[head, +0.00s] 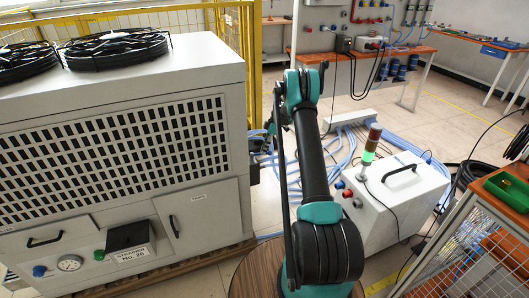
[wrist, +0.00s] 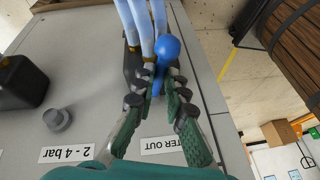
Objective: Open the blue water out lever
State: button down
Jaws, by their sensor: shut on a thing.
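The blue water out lever (wrist: 167,48) has a round blue knob and a narrow blue shaft in the wrist view. My gripper (wrist: 157,88) has its two green and grey fingers closed on the shaft, just below the knob. A partly covered label (wrist: 163,146) reading "TER OUT" lies on the grey panel below the lever. In the head view my arm reaches to the right side of the large grey chiller (head: 215,70). The lever cannot be made out there.
Light blue hoses (wrist: 141,20) run close beside the lever. A grey knob (wrist: 57,119) and a black fitting (wrist: 20,82) are on the panel. A white box (head: 398,205) with a signal light stands right of my arm, with blue hoses on the floor behind.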

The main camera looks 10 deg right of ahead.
jog(key=shift+w+a+n+g+h, duration=0.15)
jog(key=shift+w+n+g, duration=0.2)
jog(key=shift+n, duration=0.3)
jog(key=shift+w+d+n+g+h, duration=0.15)
jog(key=shift+w+n, duration=0.25)
jog(key=shift+n, duration=0.25)
jog(key=shift+a, duration=0.15)
jog(key=c, duration=1.6)
grip_release()
jog(key=shift+o, duration=0.2)
jog(key=shift+r, duration=0.15)
jog(key=v, duration=1.1)
jog(key=shift+w+r, duration=0.15)
jog(key=shift+r, duration=0.15)
